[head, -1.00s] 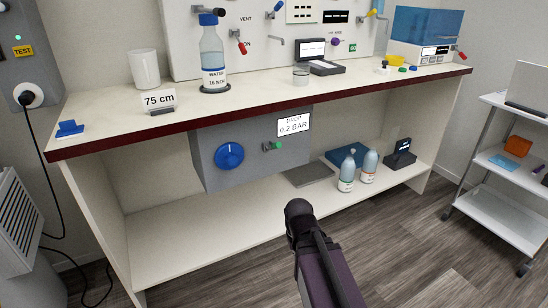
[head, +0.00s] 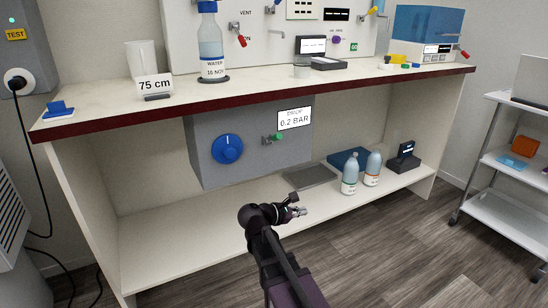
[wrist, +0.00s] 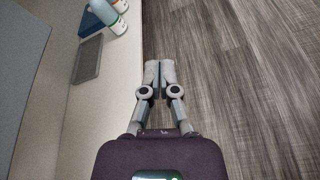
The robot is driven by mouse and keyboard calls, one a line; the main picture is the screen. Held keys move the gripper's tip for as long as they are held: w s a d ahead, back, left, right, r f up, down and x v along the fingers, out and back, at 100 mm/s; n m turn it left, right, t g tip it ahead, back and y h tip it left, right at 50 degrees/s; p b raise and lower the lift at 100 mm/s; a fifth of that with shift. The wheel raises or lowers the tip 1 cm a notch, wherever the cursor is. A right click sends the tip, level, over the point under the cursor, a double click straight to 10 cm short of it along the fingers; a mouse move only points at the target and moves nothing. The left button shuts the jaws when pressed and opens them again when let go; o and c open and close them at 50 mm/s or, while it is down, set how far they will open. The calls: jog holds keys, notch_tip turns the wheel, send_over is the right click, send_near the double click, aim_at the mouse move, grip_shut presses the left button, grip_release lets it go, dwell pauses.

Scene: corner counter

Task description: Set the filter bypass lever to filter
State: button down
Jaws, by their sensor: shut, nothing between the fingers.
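A grey box (head: 205,170) hangs under the counter. It has a round blue knob (head: 227,149), a small green-handled lever (head: 275,138) and a display (head: 294,119) that appears to read "DROP 0.2 BAR". The green lever may be the filter bypass lever; I can read no label for its positions. My gripper (head: 303,211) is low in front of the lower shelf, below and to the right of the lever and apart from it. In the wrist view my gripper (wrist: 160,65) is shut and empty, with its fingertips over the shelf edge and floor. The lever does not show there.
The counter edge (head: 250,96) overhangs the box. On the lower shelf (head: 160,240) stand a dark flat plate (head: 309,177), two bottles (head: 349,178) and a dark device (head: 404,158). A white cart (head: 500,150) stands at the right. The floor in front is clear.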

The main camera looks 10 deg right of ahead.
aim_at(274, 138)
jog(key=w+a+r+n+t+h+b, duration=0.2)
jog(key=w+a+r+n+t+b, duration=0.1)
jog(key=a+n, duration=0.3)
jog(key=w+a+r+n+t+h+b, duration=0.3)
jog(key=a+n+t, duration=0.3)
jog(key=n, duration=0.3)
jog(key=shift+w+a+r, duration=0.45)
jog(key=shift+a+r, duration=0.25)
jog(key=shift+r, duration=0.2)
jog(key=shift+w+d, duration=0.1)
jog(key=shift+d, duration=0.05)
jog(key=w+d+r+p, duration=0.6)
jog(key=w+r+p, duration=0.1)
jog(key=r+p, duration=0.1)
jog(key=shift+w+d, duration=0.2)
jog(key=shift+d, duration=0.2)
